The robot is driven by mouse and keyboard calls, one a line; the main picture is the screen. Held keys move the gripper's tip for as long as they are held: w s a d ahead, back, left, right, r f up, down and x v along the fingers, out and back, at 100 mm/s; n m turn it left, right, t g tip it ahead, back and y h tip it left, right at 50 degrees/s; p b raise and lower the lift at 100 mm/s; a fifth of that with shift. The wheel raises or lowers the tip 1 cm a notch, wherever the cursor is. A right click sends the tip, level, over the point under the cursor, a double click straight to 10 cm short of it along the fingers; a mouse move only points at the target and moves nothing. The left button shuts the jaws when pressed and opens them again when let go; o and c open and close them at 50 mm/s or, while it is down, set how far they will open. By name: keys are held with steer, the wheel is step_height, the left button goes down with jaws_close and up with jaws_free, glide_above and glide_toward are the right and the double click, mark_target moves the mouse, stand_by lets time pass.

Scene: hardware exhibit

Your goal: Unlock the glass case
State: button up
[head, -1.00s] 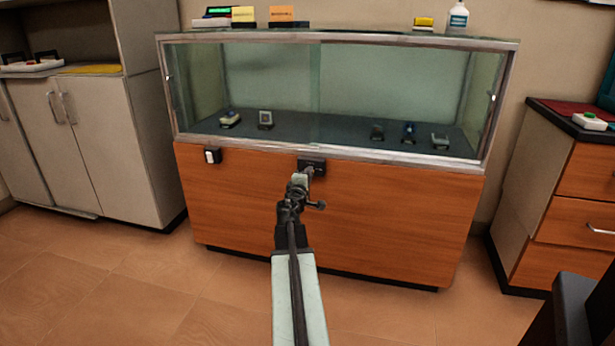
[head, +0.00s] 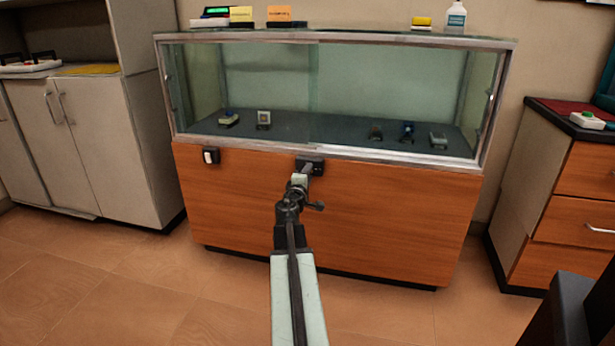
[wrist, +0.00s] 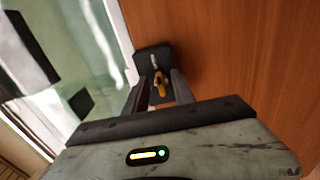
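The glass case (head: 330,95) stands on a wooden cabinet base against the wall, its glass front closed as far as I can see. A small black lock box (head: 317,160) is mounted just below the glass at the front; it also shows in the wrist view (wrist: 150,58). A yellow key (wrist: 160,82) sticks out of the lock box towards my gripper. My gripper (wrist: 160,78) is open, with one finger on each side of the key and visible gaps between. In the head view, my gripper (head: 305,172) is right in front of the lock box and partly hides it.
A small black box with a white switch (head: 210,156) is on the base, left of the lock. Small items lie inside the case. A drawer cabinet (head: 550,190) is at right and a light cupboard (head: 110,150) at left. Open floor lies in front.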

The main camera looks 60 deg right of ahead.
steer(key=v, duration=0.7)
steer(key=shift+s+a, duration=0.2)
steer(key=shift+a, duration=0.15)
